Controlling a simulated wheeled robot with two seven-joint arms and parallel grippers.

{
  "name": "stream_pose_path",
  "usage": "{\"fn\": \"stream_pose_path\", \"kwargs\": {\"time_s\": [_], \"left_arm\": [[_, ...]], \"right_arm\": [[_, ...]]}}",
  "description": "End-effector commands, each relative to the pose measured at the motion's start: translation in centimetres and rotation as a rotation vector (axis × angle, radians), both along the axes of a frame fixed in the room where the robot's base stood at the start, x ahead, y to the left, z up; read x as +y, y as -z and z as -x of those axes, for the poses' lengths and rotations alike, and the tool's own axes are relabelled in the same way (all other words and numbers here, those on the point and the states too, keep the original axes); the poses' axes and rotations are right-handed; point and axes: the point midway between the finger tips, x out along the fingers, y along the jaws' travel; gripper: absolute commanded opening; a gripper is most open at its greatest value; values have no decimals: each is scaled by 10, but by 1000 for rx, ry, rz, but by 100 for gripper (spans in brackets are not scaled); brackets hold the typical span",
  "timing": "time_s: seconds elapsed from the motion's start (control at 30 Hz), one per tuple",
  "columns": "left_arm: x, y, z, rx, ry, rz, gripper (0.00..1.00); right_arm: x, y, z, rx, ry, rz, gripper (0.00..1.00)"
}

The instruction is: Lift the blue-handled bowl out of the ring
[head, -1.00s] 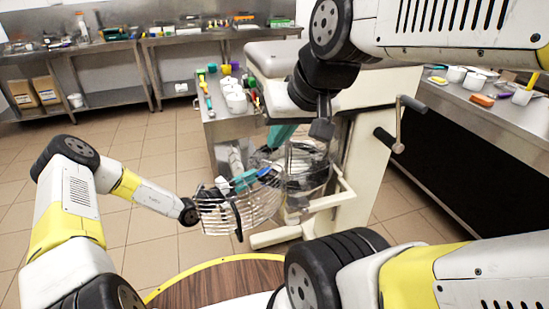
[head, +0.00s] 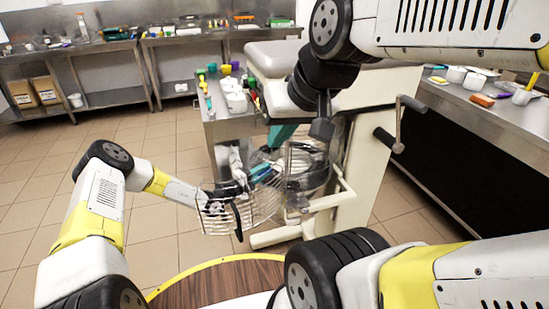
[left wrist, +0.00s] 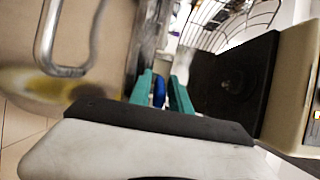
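The steel bowl (head: 312,180) sits in the pale ring (head: 343,198) of the floor-standing mixer, partly hidden by a wire guard. Its blue handle (left wrist: 159,92) shows in the left wrist view between the teal fingers of my left gripper (left wrist: 162,80). A narrow gap shows on the right side of the handle, so the fingers stand around it, apart. In the head view my left gripper (head: 262,172) is at the left side of the bowl, behind the wire guard.
The wire guard (head: 240,212) projects left of the bowl around my left wrist. A crank (head: 401,122) sticks out on the mixer's right. A steel cart (head: 225,125) stands behind left; a counter (head: 490,115) stands at right. The floor at left is clear.

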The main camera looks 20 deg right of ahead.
Motion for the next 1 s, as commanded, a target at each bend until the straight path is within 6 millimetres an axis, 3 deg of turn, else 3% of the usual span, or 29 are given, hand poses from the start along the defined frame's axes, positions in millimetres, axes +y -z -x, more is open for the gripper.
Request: {"fn": "stream_pose_path", "kwargs": {"time_s": [0.07, 0.17, 1.0], "left_arm": [[0, 0, 0, 0, 0, 0, 20], [0, 0, 0, 0, 0, 0, 0], [0, 0, 0, 0, 1, -1, 0]], "right_arm": [[0, 0, 0, 0, 0, 0, 0], [0, 0, 0, 0, 0, 0, 0], [0, 0, 0, 0, 0, 0, 0]]}}
